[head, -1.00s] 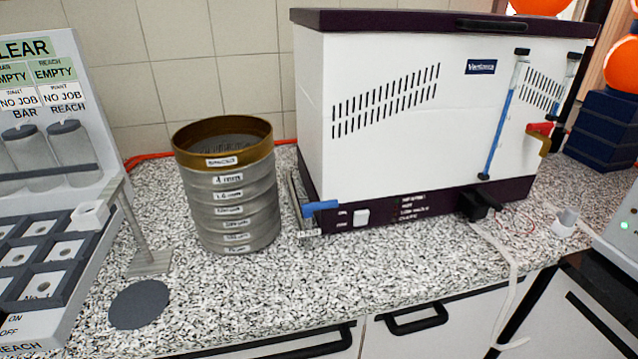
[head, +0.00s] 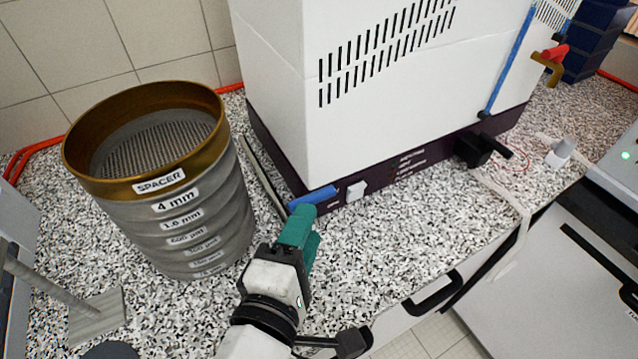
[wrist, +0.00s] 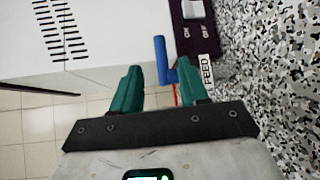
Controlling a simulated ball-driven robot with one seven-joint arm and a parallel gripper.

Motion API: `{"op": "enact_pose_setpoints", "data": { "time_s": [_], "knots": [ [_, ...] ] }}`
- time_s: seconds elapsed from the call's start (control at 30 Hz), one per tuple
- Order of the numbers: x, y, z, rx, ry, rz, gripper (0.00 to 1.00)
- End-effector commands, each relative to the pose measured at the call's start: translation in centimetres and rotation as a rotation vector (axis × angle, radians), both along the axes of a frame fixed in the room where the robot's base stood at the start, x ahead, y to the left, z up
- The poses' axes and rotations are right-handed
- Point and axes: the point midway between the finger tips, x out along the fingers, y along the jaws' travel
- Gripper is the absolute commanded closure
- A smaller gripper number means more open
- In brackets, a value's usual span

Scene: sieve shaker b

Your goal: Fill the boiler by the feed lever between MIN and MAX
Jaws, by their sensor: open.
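The boiler (head: 285,90) is a white box with a dark purple base. Its feed lever (head: 315,195) has a blue handle at the lower front corner; the lever (wrist: 160,58) also shows in the wrist view, beside a FEED label (wrist: 208,72). My gripper (head: 302,214) has teal fingers and is at the lever. In the wrist view my gripper (wrist: 157,68) is open, with the blue handle between its fingertips and no clear contact. A blue sight tube (head: 509,62) runs up the boiler front, its top cut off; I cannot read MIN or MAX marks.
A white rocker switch (head: 356,191) sits just right of the lever. A sieve stack (head: 205,225) stands close on the left. A red-handled tap (head: 553,55) and a black drain fitting (head: 478,150) are further right. The speckled counter in front is mostly clear.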

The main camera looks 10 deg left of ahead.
Motion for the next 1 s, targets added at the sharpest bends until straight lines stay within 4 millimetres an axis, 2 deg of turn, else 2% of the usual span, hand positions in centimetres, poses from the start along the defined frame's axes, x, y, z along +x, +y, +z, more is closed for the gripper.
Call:
{"op": "enact_pose_setpoints", "data": {
  "time_s": [0.3, 0.5, 0.9, 1.0],
  "knots": [
    [5.7, -1.3, -0.8, 0.001, 0.001, -0.003, 0.56],
    [7.8, -1.7, -1.1, 0.001, 0.002, -0.002, 0.56],
    [8.4, -1.8, -1.3, 0.002, 0.003, -0.001, 0.56],
    [8.4, -1.8, -1.3, 0.002, 0.003, -0.001, 0.66]
  ]
}}
